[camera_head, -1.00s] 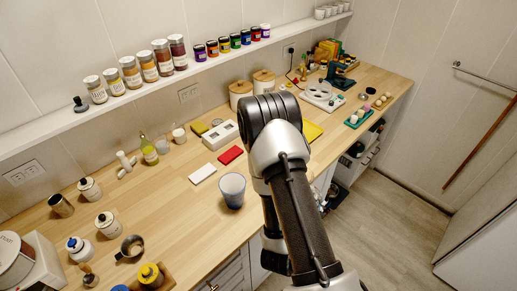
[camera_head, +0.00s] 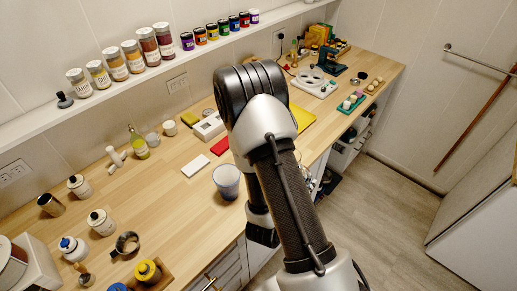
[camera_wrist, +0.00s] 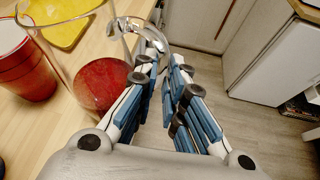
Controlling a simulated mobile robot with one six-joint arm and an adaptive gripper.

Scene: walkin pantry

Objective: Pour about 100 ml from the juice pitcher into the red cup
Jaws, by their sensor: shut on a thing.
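The juice pitcher (camera_wrist: 112,48) is clear glass with red juice (camera_wrist: 100,84) low inside, at the upper left of the wrist view. Its clear curved handle (camera_wrist: 146,26) reaches between the fingertips of my gripper (camera_wrist: 160,66), which is shut on it. I cannot tell whether the pitcher touches the counter. The red cup (camera_wrist: 22,68) stands on the wood at the far left, beside the pitcher and a little apart from my gripper.
A blue-grey cup (camera_head: 227,182) stands near the counter's front edge, left of my arm. A yellow mat (camera_wrist: 62,20) lies behind the pitcher. Jars line the wall shelf (camera_head: 110,92). Open floor (camera_head: 385,215) lies to the right.

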